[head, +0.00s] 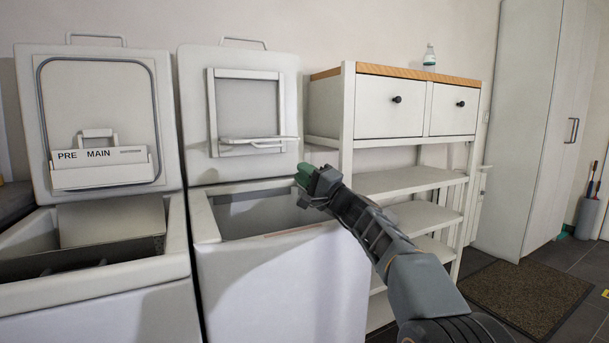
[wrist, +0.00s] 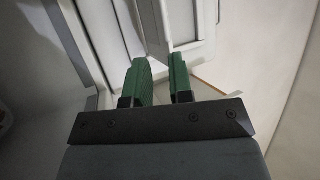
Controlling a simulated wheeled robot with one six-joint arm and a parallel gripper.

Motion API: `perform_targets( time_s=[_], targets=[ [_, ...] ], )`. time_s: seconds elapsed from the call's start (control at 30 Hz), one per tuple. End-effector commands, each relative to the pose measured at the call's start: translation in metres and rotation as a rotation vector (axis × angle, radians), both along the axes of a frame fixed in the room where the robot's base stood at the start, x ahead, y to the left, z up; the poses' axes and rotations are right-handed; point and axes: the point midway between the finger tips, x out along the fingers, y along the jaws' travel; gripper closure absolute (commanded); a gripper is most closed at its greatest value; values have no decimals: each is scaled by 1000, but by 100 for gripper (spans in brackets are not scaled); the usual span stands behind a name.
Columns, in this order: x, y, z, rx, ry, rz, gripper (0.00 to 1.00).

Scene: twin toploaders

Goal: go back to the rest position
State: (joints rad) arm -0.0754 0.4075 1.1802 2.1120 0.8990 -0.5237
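My gripper (head: 303,175) is raised in the head view, over the right edge of the right toploader (head: 285,280) and in front of the white shelf unit. Its green fingers also show in the wrist view (wrist: 160,82), with a narrow gap between them and nothing held. The right toploader's lid (head: 200,110) stands up, and its tub lies open below. The left toploader (head: 100,300) also has its lid (head: 60,110) up, with a tray marked PRE and MAIN on its inner side.
The white shelf unit (head: 400,187) with two drawers stands right of the toploaders, close behind my arm. A small bottle (head: 429,58) stands on its wooden top. A dark mat (head: 525,295) lies on the floor at right, before a tall white cabinet (head: 525,130).

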Motion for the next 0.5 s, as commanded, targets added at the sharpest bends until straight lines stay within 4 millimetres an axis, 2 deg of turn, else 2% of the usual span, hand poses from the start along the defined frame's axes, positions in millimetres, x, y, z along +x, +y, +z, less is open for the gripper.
perform_targets(
  time_s=[0.13, 0.27, 0.37, 0.5],
  targets=[
    [-1, 0, 2, -6, 1, 0, 79],
    [-11, 3, 18, -69, 19, 6, 79],
    [-28, 6, 36, -180, 53, 15, 79],
    [-65, 6, 55, -406, 131, 32, 79]
  ],
)
